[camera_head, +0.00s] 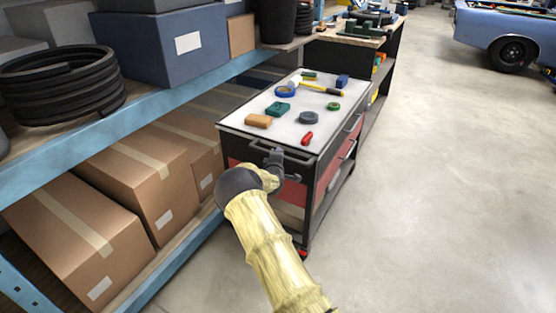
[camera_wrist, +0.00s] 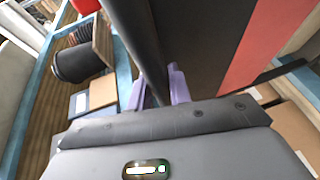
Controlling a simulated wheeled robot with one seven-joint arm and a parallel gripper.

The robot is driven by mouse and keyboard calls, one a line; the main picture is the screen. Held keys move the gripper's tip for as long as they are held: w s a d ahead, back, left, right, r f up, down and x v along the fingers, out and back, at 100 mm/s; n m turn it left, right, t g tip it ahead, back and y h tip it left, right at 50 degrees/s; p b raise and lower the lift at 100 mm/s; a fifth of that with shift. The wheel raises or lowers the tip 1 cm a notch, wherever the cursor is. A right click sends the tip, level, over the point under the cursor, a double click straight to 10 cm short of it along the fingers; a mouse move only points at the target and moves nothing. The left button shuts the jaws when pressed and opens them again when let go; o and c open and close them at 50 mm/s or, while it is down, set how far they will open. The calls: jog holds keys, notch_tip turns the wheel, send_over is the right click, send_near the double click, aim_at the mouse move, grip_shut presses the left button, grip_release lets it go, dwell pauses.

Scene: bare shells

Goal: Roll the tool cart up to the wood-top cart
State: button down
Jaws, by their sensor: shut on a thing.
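The tool cart (camera_head: 238,127) is black and red with a pale top and stands beside the blue shelving. Several small tools and parts lie on its top. My gripper (camera_head: 276,158) is at the cart's near end, shut on its handle bar. In the wrist view the dark handle bar (camera_wrist: 140,40) runs between my purple-grey fingers (camera_wrist: 157,88). The wood-top cart (camera_head: 345,36) stands behind the tool cart, with a vise and green items on its wooden top. The tool cart's far end overlaps it in view, so I cannot tell the gap between them.
Blue shelving (camera_head: 160,88) with cardboard boxes (camera_head: 80,225), a blue-grey bin (camera_head: 165,45) and a coiled black hose (camera_head: 62,90) lines the left, close to the cart. The concrete floor (camera_head: 450,180) is clear on the right. A blue car (camera_head: 500,35) stands at the far right.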

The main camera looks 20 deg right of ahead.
jog(key=shift+w+r, duration=0.1)
jog(key=shift+r, duration=0.05)
jog(key=c, duration=1.5)
grip_release()
jog(key=shift+c, duration=0.2)
jog(key=shift+o, duration=1.2)
jog(key=shift+d, duration=0.2)
jog(key=shift+a, duration=0.1)
jog(key=p+v, duration=0.2)
jog(key=v, duration=1.5)
jog(key=shift+f, duration=0.2)
